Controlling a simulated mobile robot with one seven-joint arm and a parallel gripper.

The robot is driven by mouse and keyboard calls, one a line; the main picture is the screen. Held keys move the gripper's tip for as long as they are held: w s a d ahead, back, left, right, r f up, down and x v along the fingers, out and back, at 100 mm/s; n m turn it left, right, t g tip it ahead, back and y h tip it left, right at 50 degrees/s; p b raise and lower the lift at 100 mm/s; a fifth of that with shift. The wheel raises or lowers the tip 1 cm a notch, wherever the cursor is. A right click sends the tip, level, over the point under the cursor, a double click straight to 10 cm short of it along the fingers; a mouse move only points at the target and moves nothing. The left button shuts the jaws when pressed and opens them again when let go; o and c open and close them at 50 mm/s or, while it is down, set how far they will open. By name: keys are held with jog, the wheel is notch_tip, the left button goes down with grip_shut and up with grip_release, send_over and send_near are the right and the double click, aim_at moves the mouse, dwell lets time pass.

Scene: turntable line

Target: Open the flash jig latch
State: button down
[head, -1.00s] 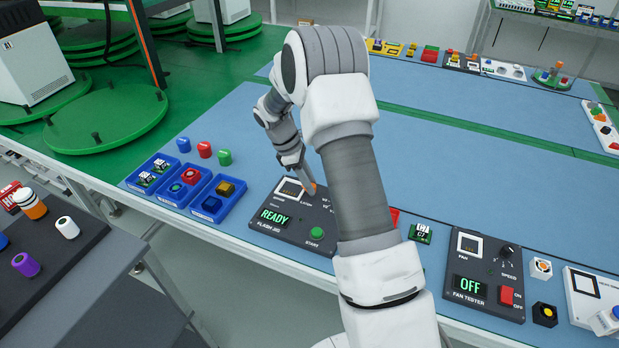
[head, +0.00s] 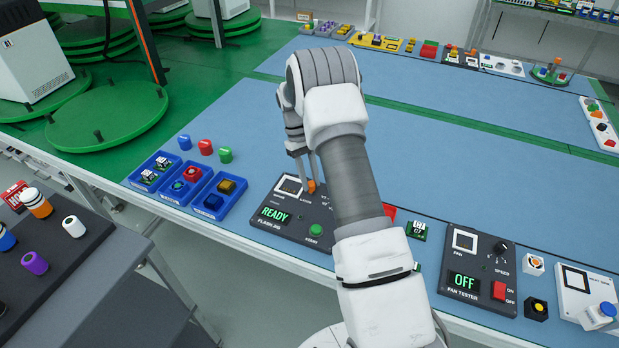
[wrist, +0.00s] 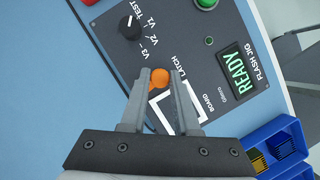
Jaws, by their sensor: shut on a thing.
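The flash jig (head: 265,227) is a dark panel on the blue bench, with a green READY display (wrist: 236,67) and a round green button (head: 316,230). Its latch has an orange knob (wrist: 160,78), beside the LATCH label and the white-outlined board slot (wrist: 157,103). My gripper (wrist: 160,74) has one finger on each side of the knob and is shut on it. In the head view my gripper (head: 308,184) comes down from above at the jig's top edge, with the orange knob partly showing. My arm hides the jig's right side.
Blue bins (head: 186,181) with small parts stand left of the jig. Blue, red and green caps (head: 205,147) lie behind the bins. A fan tester (head: 476,272) reading OFF is at right. A black dial (wrist: 130,27) is near the knob.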

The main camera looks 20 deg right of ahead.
jog(key=shift+m+y, duration=0.4)
jog(key=shift+m, duration=0.4)
jog(key=c, duration=0.7)
grip_release()
jog(key=shift+o, duration=0.2)
jog(key=shift+r, duration=0.1)
jog(key=p+v, duration=0.2)
jog(key=v, duration=1.5)
jog(key=shift+d+r, duration=0.1)
jog(key=shift+r, duration=0.15)
